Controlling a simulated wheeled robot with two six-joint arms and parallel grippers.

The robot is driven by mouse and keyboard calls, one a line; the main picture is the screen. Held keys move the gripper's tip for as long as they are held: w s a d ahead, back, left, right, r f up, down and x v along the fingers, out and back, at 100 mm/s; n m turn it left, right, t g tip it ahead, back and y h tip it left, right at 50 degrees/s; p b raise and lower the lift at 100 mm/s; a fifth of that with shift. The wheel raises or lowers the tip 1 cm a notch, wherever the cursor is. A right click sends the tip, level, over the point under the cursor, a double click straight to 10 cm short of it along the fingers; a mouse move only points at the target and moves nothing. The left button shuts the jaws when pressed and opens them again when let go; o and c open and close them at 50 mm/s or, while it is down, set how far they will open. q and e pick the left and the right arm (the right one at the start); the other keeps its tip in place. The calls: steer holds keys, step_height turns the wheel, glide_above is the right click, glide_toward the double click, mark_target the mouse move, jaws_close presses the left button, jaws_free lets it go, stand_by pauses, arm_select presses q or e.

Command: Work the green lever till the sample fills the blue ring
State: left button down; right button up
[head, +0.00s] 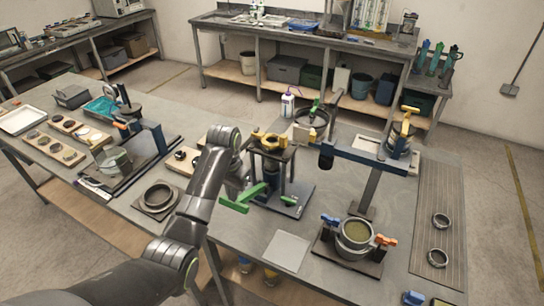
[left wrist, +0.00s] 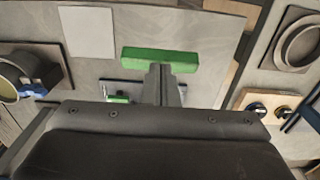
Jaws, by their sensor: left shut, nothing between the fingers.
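The green lever (head: 258,190) reaches toward me from the dark frame with a yellow top (head: 272,144). In the left wrist view its green crossbar (left wrist: 160,60) lies across the upper middle. My left gripper (left wrist: 163,74) is shut and empty. Its fingertips show right beside the crossbar in that view; I cannot tell whether they touch. In the head view my left wrist hides most of the gripper, just left of the frame. I cannot pick out the sample or a blue ring for certain. My right gripper is not in view.
A pot with blue and orange handles (head: 356,236) stands to the right, and a blue-armed stand (head: 365,160) behind it. A dark round dish (head: 158,197) lies left of my arm. A pale sheet (head: 287,250) lies flat in front, with bare table around it.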

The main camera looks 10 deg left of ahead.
mark_target(232, 205)
arm_select(q)
steer(key=shift+s+a+f+b, duration=0.1)
steer(key=shift+s+f+b, duration=0.1)
steer(key=shift+f, duration=0.55)
steer(key=shift+s+f+b, duration=0.1)
steer(key=shift+s+f, duration=0.05)
steer(key=shift+f, duration=1.85)
steer(key=f, duration=0.1)
steer(key=f+b, duration=0.1)
steer(key=f, duration=0.2)
steer(key=shift+s+a, duration=0.1)
steer(key=shift+s, duration=0.25)
steer(key=shift+a+r, duration=0.1)
